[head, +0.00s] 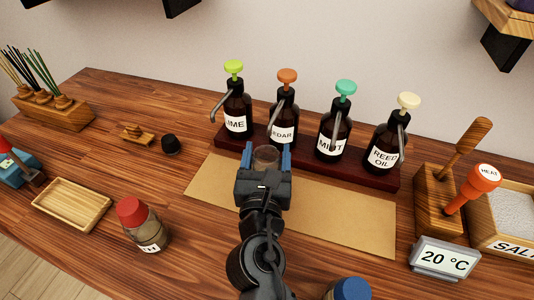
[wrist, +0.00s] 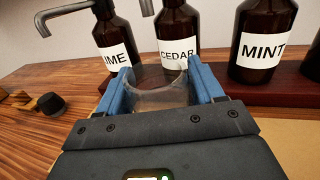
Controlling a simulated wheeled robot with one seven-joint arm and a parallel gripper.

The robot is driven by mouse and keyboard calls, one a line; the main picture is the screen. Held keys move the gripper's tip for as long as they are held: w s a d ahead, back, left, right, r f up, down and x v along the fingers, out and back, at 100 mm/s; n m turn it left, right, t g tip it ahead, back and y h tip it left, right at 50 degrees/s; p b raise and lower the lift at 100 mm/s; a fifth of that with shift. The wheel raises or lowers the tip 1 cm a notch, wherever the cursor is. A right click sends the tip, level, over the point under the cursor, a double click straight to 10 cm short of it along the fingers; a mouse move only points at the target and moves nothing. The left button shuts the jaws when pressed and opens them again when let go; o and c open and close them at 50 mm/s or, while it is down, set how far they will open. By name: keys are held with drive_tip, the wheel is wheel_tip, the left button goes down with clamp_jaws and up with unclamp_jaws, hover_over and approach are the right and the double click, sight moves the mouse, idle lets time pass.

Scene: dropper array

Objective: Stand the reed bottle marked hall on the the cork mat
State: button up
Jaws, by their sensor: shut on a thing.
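My gripper (head: 265,160) is shut on a clear open-topped glass bottle (head: 266,155). The bottle also shows between the blue fingers in the wrist view (wrist: 160,92). It looks upright, over the back of a flat tan mat (head: 345,218), in front of the cedar pump bottle. I cannot tell whether its base touches the mat. No label shows on it, so I cannot read hall. A squat bottle with a red cap (head: 143,226) stands at the front left, its label partly read as TH. A blue cap (head: 350,289) shows at the bottom edge, its label hidden.
Lime, cedar, mint and reed oil pump bottles (head: 336,132) stand on a dark red rack (head: 309,160) behind the mat. Reed sticks stand in a wooden block (head: 62,118) at the far left. An empty wooden tray (head: 73,204) lies left. A thermometer display (head: 444,258) stands right.

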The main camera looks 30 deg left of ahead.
drive_tip(key=shift+f+b, duration=0.35)
drive_tip(key=shift+f, duration=0.1)
drive_tip(key=o, duration=1.3)
drive_tip(key=shift+c, duration=0.2)
drive_tip(key=shift+v, duration=3.95)
drive_tip(key=shift+f, duration=0.1)
